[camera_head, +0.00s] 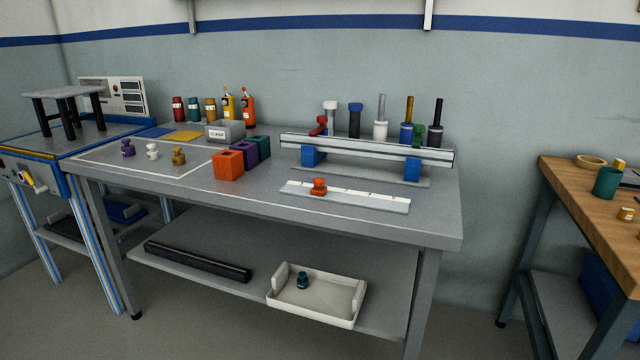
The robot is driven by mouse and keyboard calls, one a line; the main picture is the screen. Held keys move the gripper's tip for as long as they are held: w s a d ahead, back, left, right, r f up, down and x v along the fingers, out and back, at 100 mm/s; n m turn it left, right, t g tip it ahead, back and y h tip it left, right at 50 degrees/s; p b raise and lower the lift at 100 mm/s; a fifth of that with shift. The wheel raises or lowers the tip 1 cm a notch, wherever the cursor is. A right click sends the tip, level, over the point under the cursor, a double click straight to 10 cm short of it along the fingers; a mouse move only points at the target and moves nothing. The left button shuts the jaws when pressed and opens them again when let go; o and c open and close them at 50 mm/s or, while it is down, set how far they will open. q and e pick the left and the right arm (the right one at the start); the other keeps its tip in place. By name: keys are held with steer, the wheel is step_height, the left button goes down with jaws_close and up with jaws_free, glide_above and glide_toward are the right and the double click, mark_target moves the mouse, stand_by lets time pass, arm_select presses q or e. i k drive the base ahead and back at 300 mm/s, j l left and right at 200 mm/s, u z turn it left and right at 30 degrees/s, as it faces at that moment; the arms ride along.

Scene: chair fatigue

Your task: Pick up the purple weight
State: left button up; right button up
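The purple weight (128,148) is a small knobbed piece standing upright at the left end of the grey workbench (330,215). It is inside a white outlined area, left of a white weight (152,151) and a brass-coloured weight (178,156). Nothing touches it. Neither of my grippers shows in the head view.
Orange (228,166), purple and green boxes stand right of the weights. A rail on blue supports (365,150) and a flat ruler-like bar (345,196) with a red-orange weight lie further right. Bottles (248,108) line the back. A machine (55,135) stands left. The bench's front edge is clear.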

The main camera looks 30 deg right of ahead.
mark_target(127, 150)
steer(key=j+z, duration=0.1)
steer(key=z, duration=0.4)
steer(key=i+j+z, duration=0.1)
steer(key=z, duration=0.35)
steer(key=j+z, duration=0.2)
steer(key=z, duration=0.3)
steer(key=j+z, duration=0.35)
steer(key=j, duration=0.15)
steer(key=k+j+z, duration=0.1)
steer(key=j+z, duration=0.25)
steer(key=j, duration=0.15)
steer(key=k+j+z, duration=0.15)
steer(key=j, duration=0.2)
steer(key=j+z, duration=0.15)
steer(key=j, duration=0.25)
steer(key=k+j+z, duration=0.1)
steer(key=j, duration=0.25)
steer(key=k+j, duration=0.15)
steer(key=j, duration=0.2)
steer(key=k+j+z, duration=0.1)
steer(key=j, duration=0.25)
steer(key=k+j, duration=0.25)
steer(key=j+z, duration=0.05)
steer(key=j, duration=0.05)
